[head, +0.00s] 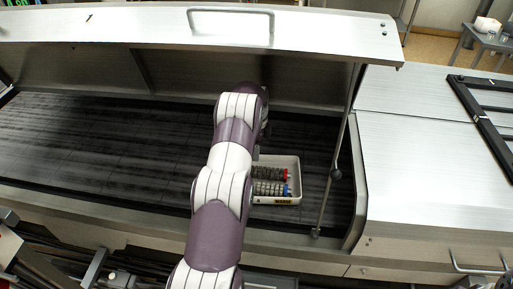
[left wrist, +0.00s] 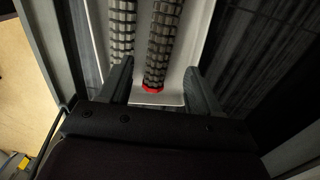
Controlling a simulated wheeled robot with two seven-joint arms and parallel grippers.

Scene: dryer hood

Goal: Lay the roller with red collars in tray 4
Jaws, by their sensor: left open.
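The roller with red collars (head: 268,173) lies in a white tray (head: 290,159) under the raised hood. In the left wrist view the dark, ridged roller (left wrist: 160,42) shows one red collar at its near end. My left gripper (left wrist: 157,70) is open, with its fingers on either side of this end; whether they touch it I cannot tell. In the head view my own arm hides the gripper and the left part of the tray. The tray's front label is too small to read. Tray 4 cannot be made out. My right gripper is not in view.
A roller with a blue collar (head: 270,189) lies in front of the red one in the same tray. The raised hood (head: 90,25) hangs above, with a support rod (head: 341,145) right of the tray. The dark belt (head: 95,130) to the left is clear.

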